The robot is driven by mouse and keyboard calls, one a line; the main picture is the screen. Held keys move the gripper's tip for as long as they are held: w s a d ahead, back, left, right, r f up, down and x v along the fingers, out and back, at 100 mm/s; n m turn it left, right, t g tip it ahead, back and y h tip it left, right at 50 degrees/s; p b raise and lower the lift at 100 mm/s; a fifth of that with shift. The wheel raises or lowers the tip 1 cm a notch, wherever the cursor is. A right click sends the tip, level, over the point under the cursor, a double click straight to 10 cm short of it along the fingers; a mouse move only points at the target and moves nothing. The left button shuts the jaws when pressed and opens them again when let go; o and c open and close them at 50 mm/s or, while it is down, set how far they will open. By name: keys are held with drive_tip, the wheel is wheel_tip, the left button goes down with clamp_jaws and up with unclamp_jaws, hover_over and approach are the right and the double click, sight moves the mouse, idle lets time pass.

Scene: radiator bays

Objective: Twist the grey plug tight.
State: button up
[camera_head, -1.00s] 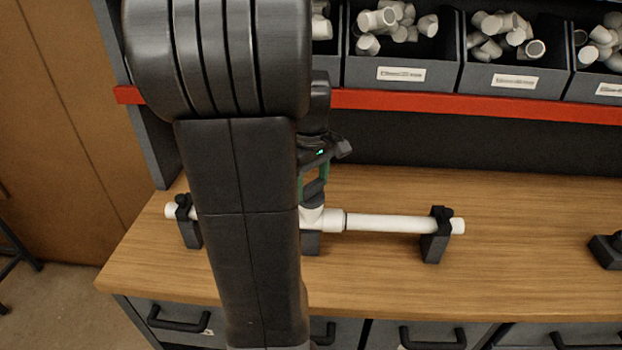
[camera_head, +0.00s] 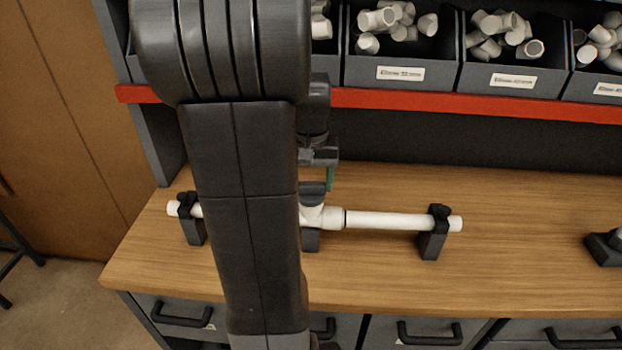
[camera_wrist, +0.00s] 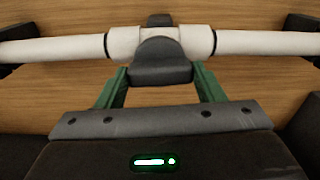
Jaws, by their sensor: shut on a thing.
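The grey plug (camera_wrist: 160,66) sits on the upright branch of a white tee fitting (camera_wrist: 128,40) in the wrist view. My gripper (camera_wrist: 160,78) has its two green fingers closed on either side of the plug's grip. In the head view, the plug (camera_head: 312,192) stands on top of the tee (camera_head: 322,215), partly hidden by my arm. How far the plug is seated in the tee cannot be told. My gripper (camera_head: 328,180) shows only in part there, behind my arm, with a green finger visible.
A white pipe (camera_head: 390,220) runs through the tee along the wooden bench (camera_head: 520,220). Dark clamp stands hold it at the left (camera_head: 192,225) and right (camera_head: 434,240). Bins of white fittings (camera_head: 402,72) stand behind a red rail (camera_head: 450,107). The bench right of the pipe is mostly clear.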

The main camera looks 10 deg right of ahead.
sight(311, 183)
drive_tip(key=shift+m, duration=0.4)
drive_tip(key=o, duration=1)
drive_tip(key=shift+r, duration=0.15)
wheel_tip(311, 183, up, 14)
drive_tip(key=shift+f+b, duration=0.2)
drive_tip(key=shift+b, duration=0.1)
drive_tip(key=shift+f, duration=0.15)
wheel_tip(311, 183, down, 14)
drive_tip(key=shift+r+p, duration=0.15)
drive_tip(key=shift+p, duration=0.15)
